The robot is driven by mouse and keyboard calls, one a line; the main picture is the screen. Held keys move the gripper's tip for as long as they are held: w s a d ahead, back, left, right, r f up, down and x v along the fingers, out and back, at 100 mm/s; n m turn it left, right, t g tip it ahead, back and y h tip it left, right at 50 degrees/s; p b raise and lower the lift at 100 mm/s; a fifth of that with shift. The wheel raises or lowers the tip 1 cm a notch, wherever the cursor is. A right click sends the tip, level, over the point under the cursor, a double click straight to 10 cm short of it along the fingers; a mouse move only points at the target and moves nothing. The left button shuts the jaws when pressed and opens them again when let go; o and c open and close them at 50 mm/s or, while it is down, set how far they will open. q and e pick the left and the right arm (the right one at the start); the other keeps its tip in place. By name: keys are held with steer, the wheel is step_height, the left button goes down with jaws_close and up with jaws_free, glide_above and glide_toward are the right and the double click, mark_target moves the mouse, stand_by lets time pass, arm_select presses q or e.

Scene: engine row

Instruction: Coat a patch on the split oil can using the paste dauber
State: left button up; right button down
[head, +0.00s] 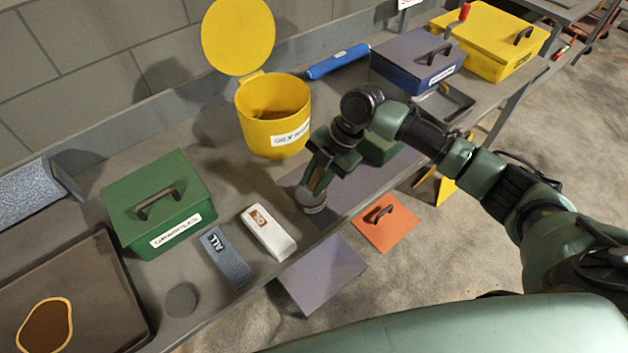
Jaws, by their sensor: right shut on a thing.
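My right gripper (318,184) is over the dark mat near the bench's front edge. It is shut on a small tool with a brownish handle and a grey round end (313,205), which looks like the paste dauber. The tool points down; I cannot tell whether its end touches the mat. A green object (382,151) stands on the mat just behind my right arm and is partly hidden by it. It may be the oil can, but no split or patch can be made out. My left gripper is not in view.
A green lidded box (160,204), a grey block (226,257) and a white block (268,232) stand left of the gripper. A yellow bin (273,115) with its lid up is behind. A dark tray (100,290) holds a yellow-rimmed brown patch. An orange panel (384,222) lies lower.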

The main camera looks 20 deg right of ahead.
mark_target(314, 174)
steer(key=shift+f, duration=0.5)
stand_by(0.3)
stand_by(1.4)
step_height(314, 174, up, 7)
steer(key=p, duration=0.6)
stand_by(0.8)
steer(key=shift+s+a+r+m+t+b, duration=0.15)
steer(key=shift+r+m+t, duration=0.1)
steer(key=shift+m, duration=0.15)
steer(key=shift+a+r+m+t+b, duration=0.15)
steer(key=shift+r+m, duration=0.1)
steer(key=shift+m, duration=0.15)
steer(key=s+d+r+m+t+h+b, duration=0.1)
steer(key=r+m+h, duration=0.3)
steer(key=m, duration=0.7)
steer(key=s+d+r+m+t+h+b, duration=0.2)
steer(key=r+m, duration=0.4)
steer(key=m, duration=0.6)
steer(key=shift+s+d+r+h+b, duration=0.3)
steer(key=shift+s+d+h+b, duration=0.15)
steer(key=shift+s+h, duration=0.5)
